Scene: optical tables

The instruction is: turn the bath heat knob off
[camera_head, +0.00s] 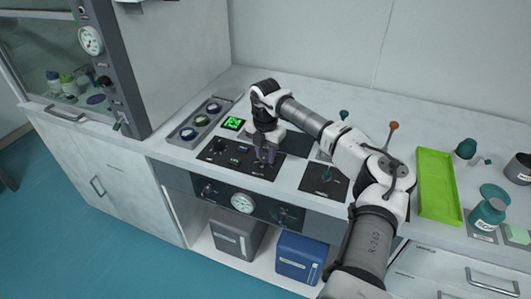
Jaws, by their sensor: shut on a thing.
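A black control panel (221,159) is set into the bench top, with several small dark knobs and switches. A small green-lit display (233,124) stands at its back left. My gripper (265,160) points down onto the right part of this panel and is shut on a knob there. The gripper's fingers hide most of that knob, so its pointer angle and label cannot be read. The knob's base seems to stay on the panel.
A grey tray with round wells (200,123) lies left of the panel. A lime-green tray (437,187) and teal jars (487,213) lie farther right. A gauge (242,203) is on the bench front.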

